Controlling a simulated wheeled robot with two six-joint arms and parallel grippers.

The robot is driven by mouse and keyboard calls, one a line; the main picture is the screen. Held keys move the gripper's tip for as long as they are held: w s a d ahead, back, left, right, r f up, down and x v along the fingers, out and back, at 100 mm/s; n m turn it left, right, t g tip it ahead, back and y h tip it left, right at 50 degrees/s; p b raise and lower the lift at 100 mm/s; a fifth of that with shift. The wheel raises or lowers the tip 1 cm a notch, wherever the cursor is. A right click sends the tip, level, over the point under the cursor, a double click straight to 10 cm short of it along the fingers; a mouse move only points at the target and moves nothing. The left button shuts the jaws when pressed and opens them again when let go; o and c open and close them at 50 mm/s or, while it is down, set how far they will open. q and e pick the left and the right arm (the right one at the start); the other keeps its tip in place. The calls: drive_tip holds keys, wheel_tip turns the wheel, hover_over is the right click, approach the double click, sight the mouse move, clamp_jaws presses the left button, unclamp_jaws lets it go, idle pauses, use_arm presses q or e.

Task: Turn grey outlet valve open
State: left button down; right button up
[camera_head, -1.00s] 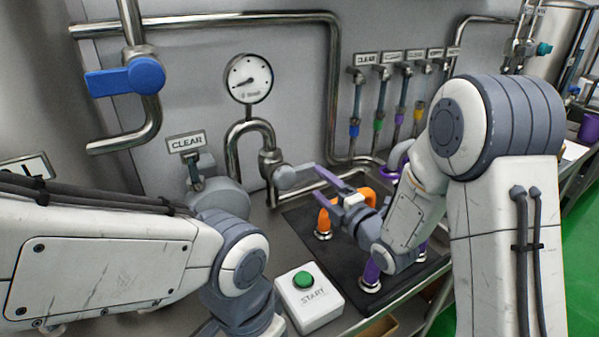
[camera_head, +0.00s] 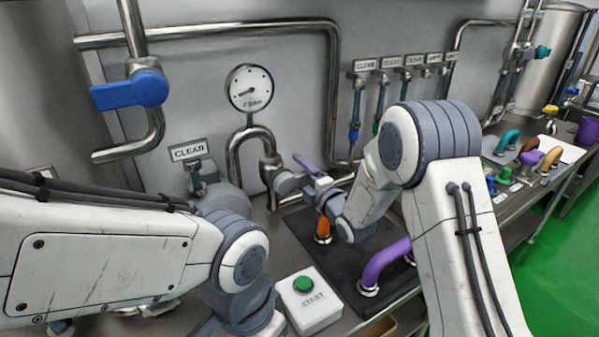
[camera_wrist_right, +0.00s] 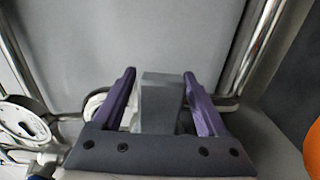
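The grey outlet valve handle (camera_head: 284,184) sits on the steel pipe below the gauge, in the middle of the head view. My right gripper (camera_head: 296,172) is at this handle, reaching in from the right. In the right wrist view, the grey handle (camera_wrist_right: 160,100) stands between the two purple fingers (camera_wrist_right: 158,78). The fingers are apart, with a narrow gap showing beside the handle on the left, so the gripper looks open around it. The near finger is partly hidden in the head view. My left arm comes in from the left, and its gripper is not visible.
A round gauge (camera_head: 250,88) hangs above the valve. A blue-handled valve (camera_head: 130,90) is at upper left. A white START box (camera_head: 308,300) with a green button stands in front. A purple bent pipe (camera_head: 385,263) and an orange one (camera_head: 322,228) stand on the black mat (camera_head: 350,250).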

clamp_jaws()
drive_tip(key=shift+f, duration=0.1)
idle(1.1)
